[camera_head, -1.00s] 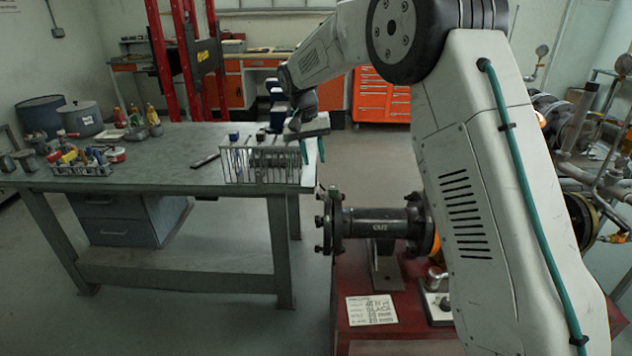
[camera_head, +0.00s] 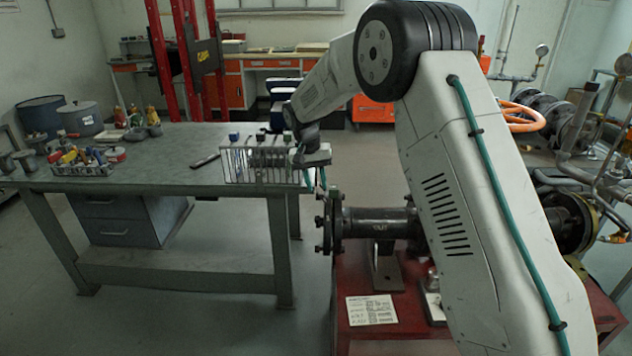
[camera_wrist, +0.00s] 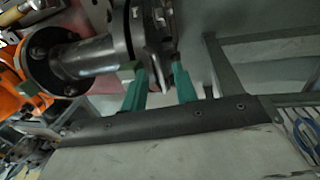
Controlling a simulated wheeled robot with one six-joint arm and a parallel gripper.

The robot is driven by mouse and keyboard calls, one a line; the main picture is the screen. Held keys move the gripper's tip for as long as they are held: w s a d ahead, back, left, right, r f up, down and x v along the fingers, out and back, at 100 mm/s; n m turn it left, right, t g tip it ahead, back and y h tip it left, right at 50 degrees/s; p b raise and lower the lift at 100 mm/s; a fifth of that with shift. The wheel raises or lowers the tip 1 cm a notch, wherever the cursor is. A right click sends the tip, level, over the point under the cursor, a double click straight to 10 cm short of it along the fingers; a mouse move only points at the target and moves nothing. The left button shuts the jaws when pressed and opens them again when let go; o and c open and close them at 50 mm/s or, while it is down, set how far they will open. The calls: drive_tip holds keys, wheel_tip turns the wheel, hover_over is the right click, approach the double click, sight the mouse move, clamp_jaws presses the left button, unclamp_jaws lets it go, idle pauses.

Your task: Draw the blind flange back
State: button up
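A dark pipe (camera_head: 375,222) with lettering runs level across the red stand and ends at its left in a flange (camera_head: 337,222). The blind flange (camera_head: 324,222) is the outer disc at that end, with bolts around its rim. My gripper (camera_head: 319,182), with teal fingers, points down just above the flanges' top edge. In the wrist view, the two teal fingers (camera_wrist: 160,78) are apart. The edge of the blind flange (camera_wrist: 146,40) lies just beyond and partly between their tips. I cannot tell whether they touch it.
A steel workbench (camera_head: 150,178) with a wire rack (camera_head: 255,162) of tools stands left, close to my gripper. The red stand (camera_head: 350,285) carries a printed card (camera_head: 371,310). Floor left of the flange is clear.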

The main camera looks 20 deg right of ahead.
clamp_jaws()
drive_tip(key=shift+w+a, duration=0.2)
drive_tip(key=shift+a, duration=0.3)
unclamp_jaws()
wheel_tip(320, 180, up, 8)
drive_tip(key=a, duration=0.1)
drive_tip(key=shift+w+a, duration=0.2)
drive_tip(key=shift+f, duration=0.1)
